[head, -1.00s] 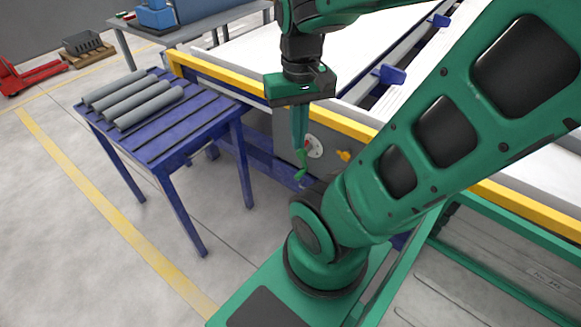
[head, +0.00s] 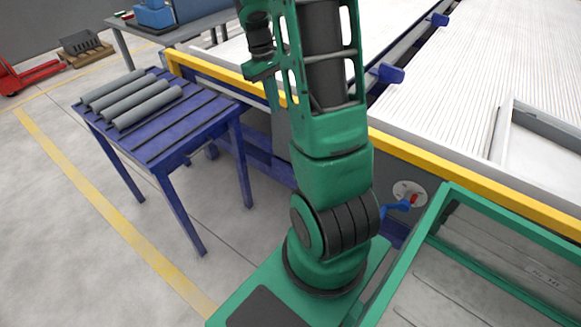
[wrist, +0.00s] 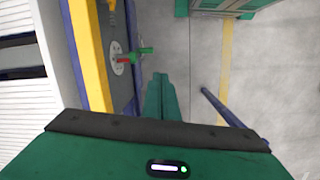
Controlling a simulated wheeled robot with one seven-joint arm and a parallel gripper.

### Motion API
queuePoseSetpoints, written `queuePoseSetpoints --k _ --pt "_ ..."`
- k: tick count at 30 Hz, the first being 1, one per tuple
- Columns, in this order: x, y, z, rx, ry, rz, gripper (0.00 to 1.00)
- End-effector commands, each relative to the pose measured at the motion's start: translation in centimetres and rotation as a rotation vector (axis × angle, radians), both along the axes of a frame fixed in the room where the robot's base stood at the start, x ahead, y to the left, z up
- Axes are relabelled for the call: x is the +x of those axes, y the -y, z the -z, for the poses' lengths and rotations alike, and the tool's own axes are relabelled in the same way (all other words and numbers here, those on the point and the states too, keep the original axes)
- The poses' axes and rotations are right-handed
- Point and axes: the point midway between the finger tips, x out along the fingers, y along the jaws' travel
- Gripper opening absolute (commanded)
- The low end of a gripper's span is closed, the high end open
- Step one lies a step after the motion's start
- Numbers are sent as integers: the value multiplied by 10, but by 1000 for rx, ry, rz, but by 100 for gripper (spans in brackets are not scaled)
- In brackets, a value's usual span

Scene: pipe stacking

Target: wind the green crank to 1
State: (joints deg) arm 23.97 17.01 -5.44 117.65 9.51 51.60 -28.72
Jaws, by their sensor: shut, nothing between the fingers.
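The green crank (wrist: 145,50) shows in the wrist view, on a round white dial (wrist: 116,57) with a red part beside the hub. The dial is on the side of the frame. My gripper (wrist: 160,78) is shut and empty, pointing to the floor side just below and right of the crank in that picture, with a visible gap between them. The dial's marks are too small to read.
A blue crank (head: 400,206) with its own dial sits on the frame right of my arm. A yellow part (wrist: 112,5) lies beyond the green crank. The blue table (head: 195,115) carries several grey pipes (head: 150,105). A yellow rail (head: 450,174) edges the white bed.

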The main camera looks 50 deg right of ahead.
Motion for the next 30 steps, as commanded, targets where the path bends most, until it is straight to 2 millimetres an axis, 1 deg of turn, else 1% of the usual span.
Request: queuePoseSetpoints --k 1,6,9,13,18,23,30 --pt "10 10 17 10 -16 -22 0" --pt "41 37 70 41 -43 -107 0" --pt "53 49 97 59 -54 -148 0" --pt "62 58 122 75 -61 -183 0" --pt "66 63 137 84 -65 -203 0" --pt "62 64 153 85 -66 -203 0" --pt "52 64 195 86 -67 -201 0"
